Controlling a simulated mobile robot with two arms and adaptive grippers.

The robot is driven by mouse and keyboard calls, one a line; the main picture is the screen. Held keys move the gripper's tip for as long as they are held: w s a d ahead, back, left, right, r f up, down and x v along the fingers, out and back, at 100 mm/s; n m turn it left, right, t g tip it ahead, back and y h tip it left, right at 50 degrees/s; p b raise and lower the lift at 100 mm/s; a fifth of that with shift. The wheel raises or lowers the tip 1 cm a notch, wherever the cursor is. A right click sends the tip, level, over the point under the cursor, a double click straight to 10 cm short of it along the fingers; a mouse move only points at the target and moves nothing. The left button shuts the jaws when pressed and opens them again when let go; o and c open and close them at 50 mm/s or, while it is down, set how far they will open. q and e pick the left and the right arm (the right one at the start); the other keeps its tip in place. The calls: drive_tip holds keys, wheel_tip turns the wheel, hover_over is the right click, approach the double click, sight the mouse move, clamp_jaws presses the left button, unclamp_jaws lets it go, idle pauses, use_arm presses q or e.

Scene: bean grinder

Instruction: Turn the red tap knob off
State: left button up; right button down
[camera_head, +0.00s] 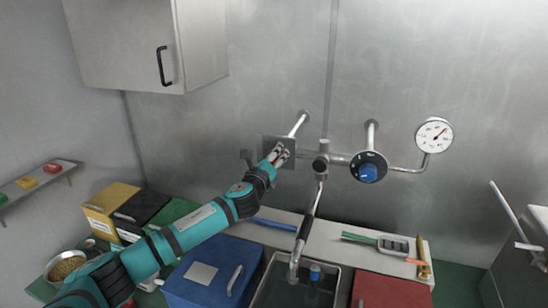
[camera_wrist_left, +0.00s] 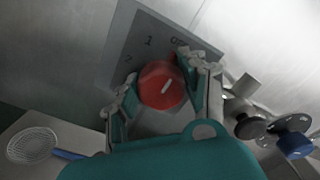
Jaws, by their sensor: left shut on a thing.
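The red tap knob (camera_wrist_left: 162,85) is a round dial with a short white mark, on a grey plate (camera_wrist_left: 122,50) with the labels 1, 2 and a partly hidden one that seems to read OFF. The white mark tilts up and to the right in the left wrist view. My left gripper (camera_wrist_left: 158,92) has one finger on each side of the knob and is shut on it. In the head view my left gripper (camera_head: 279,156) is at the plate (camera_head: 285,145) on the wall and hides the knob. My right gripper is not in view.
A blue knob (camera_head: 368,173) and a pressure gauge (camera_head: 434,134) are on the pipes to the right. A faucet (camera_head: 305,225) hangs over the sink (camera_head: 338,297). A blue box (camera_head: 205,278) stands below my left arm. A wall cabinet (camera_head: 150,45) is upper left.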

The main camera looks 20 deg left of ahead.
use_arm(q)
drive_tip(key=shift+f, duration=0.3)
drive_tip(key=o, duration=0.9)
drive_tip(key=shift+c, duration=0.2)
drive_tip(key=o, duration=0.3)
drive_tip(key=shift+r, duration=0.2)
drive_tip(key=shift+o, duration=0.2)
drive_tip(key=shift+s, duration=0.1)
drive_tip(key=s, duration=1.2)
drive_tip(key=shift+a, duration=0.15)
drive_tip(key=shift+f, duration=0.1)
